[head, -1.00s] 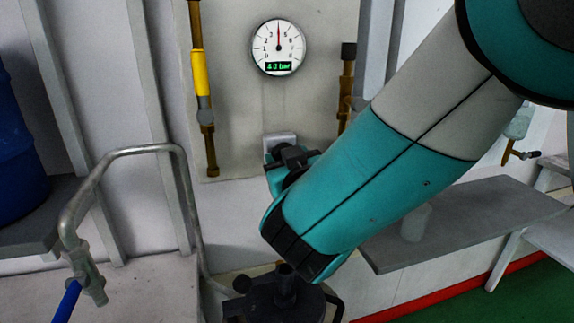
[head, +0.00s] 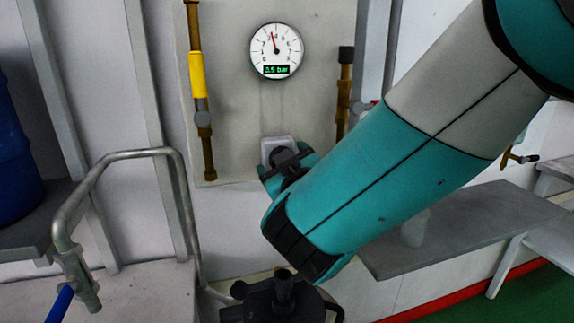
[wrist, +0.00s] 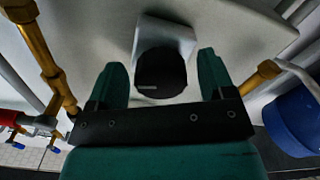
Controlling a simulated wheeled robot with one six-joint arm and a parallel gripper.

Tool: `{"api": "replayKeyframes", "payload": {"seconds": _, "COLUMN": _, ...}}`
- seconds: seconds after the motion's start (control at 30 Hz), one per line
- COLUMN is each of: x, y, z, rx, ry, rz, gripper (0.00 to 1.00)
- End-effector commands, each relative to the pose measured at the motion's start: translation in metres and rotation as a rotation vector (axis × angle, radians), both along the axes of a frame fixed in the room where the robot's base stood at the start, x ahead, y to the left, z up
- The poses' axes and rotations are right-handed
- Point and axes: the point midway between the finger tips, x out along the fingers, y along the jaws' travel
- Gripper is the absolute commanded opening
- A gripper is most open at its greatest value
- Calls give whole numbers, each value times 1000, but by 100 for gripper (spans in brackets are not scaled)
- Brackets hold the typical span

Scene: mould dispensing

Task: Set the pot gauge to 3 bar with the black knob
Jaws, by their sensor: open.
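The round white pot gauge (head: 277,51) hangs on the grey wall panel. Its red needle points slightly left of straight up, and its green display seems to read 3.5 bar. Below it, the black knob (wrist: 160,75) sits on a pale square mount (wrist: 170,33), which also shows in the head view (head: 276,144). My gripper (wrist: 161,62) is open at the knob, with one teal finger on either side. A gap shows between the knob and each finger in the wrist view. In the head view my wrist hides most of the knob.
A brass pipe with a yellow sleeve (head: 197,74) runs left of the gauge, and a shorter brass pipe (head: 344,95) stands to its right. A bent metal pipe (head: 120,154) stands at left. A grey shelf (head: 470,225) juts out at right.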

Motion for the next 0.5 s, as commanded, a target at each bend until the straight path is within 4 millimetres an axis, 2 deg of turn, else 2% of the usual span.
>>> {"api": "replayKeyframes", "payload": {"seconds": 0.13, "x": -8, "y": -1, "z": -2, "rx": 0, "ry": 0, "rz": 2, "gripper": 76}}
{"api": "replayKeyframes", "payload": {"seconds": 0.23, "x": -23, "y": -5, "z": -4, "rx": 0, "ry": 0, "rz": 4, "gripper": 76}}
{"api": "replayKeyframes", "payload": {"seconds": 0.5, "x": -88, "y": -24, "z": -6, "rx": 1, "ry": -1, "rz": 8, "gripper": 76}}
